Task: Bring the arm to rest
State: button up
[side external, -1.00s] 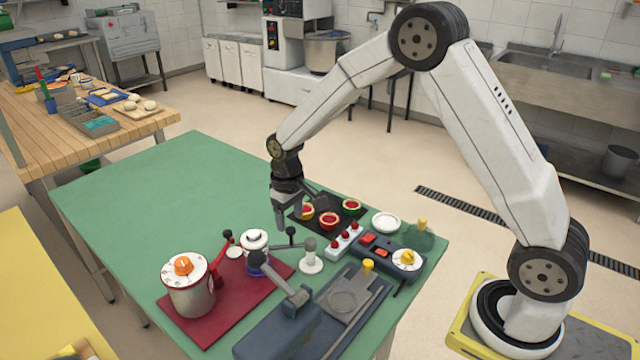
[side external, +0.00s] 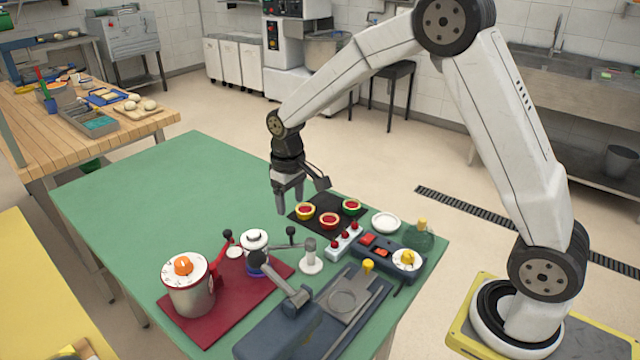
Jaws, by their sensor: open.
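My gripper (side external: 290,205) hangs above the green table (side external: 160,195), fingers pointing down. It is open and holds nothing that I can see. It is just left of a black mat (side external: 330,200) that bears several small tart-like rings with red centres, such as the yellow-rimmed one (side external: 305,211). Whether the fingertips touch anything below cannot be told, but they look clear of the table.
In front stand a steel pot with an orange knob (side external: 188,285) on a red mat (side external: 222,318), a white-topped jar (side external: 255,242), a grey press (side external: 310,325), and a dark control box (side external: 385,252). A white dish (side external: 386,222) lies at right. The table's left part is clear.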

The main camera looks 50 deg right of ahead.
jog(key=s+a+t, duration=0.1)
jog(key=s+t, duration=0.1)
jog(key=s, duration=1.6)
jog(key=shift+f+t, duration=0.3)
